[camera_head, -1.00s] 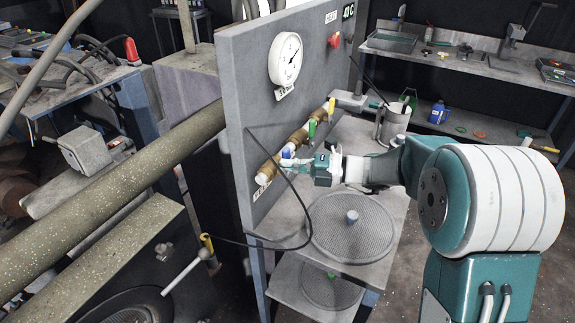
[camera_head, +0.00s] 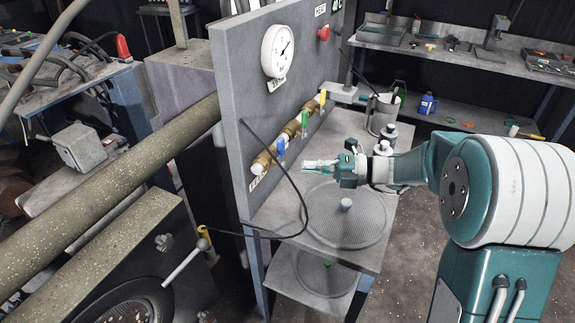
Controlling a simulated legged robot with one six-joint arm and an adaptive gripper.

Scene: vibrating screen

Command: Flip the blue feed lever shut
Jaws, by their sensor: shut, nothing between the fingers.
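The blue feed lever (camera_head: 281,147) sits on the brass valve pipe (camera_head: 265,162) on the grey panel. It stands roughly upright, beside a green lever (camera_head: 305,121) and a yellow lever (camera_head: 322,98) on the same pipe. My gripper (camera_head: 306,164) is shut and empty. Its tips point left toward the panel, to the right of and a little below the blue lever, and appear apart from it. The lever is in clear view.
A round sieve (camera_head: 370,218) lies on the shelf below my gripper. A dark cable (camera_head: 292,182) hangs in front of the pipe. A gauge (camera_head: 277,50) and a red button (camera_head: 323,33) are higher on the panel. A metal jug (camera_head: 382,115) stands behind my arm.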

